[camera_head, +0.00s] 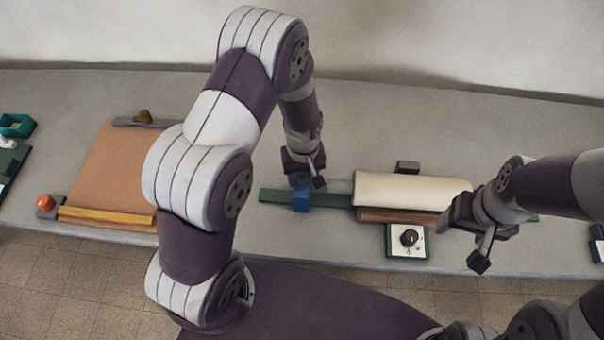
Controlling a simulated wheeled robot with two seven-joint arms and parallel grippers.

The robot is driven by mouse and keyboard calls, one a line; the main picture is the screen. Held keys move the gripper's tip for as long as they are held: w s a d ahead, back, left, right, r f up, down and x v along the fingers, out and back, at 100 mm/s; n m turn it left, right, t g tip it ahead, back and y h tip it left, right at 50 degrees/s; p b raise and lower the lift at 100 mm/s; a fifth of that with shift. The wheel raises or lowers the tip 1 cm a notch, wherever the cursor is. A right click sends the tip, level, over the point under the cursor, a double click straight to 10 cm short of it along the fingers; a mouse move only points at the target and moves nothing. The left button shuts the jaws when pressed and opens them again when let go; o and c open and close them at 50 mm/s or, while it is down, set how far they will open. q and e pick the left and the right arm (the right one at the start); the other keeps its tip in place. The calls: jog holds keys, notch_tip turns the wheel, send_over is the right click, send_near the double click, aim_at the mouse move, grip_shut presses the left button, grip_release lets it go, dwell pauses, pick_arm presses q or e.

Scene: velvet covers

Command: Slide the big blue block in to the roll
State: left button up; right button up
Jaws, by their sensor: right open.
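The big blue block (301,197) sits on a green rail (332,200), to the left of the roll. The cream roll (412,190) lies on a brown base, with a grey end piece (340,186) at its left. My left gripper (308,182) is directly above the blue block, pointing down at it; its fingers are small and partly hidden, so its jaw state is unclear. My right gripper (480,240) is open and empty, in front of the roll's right end, and it hides part of that end.
A white panel with a black knob (409,238) stands in front of the roll. A small black block (407,167) is behind it. A brown board (115,165) with a yellow bar (105,216) and an orange button (44,201) lies left.

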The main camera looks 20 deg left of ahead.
pick_arm(q)
notch_tip(320, 180, up, 13)
jog(key=shift+f+b, duration=0.15)
jog(key=shift+b, duration=0.3)
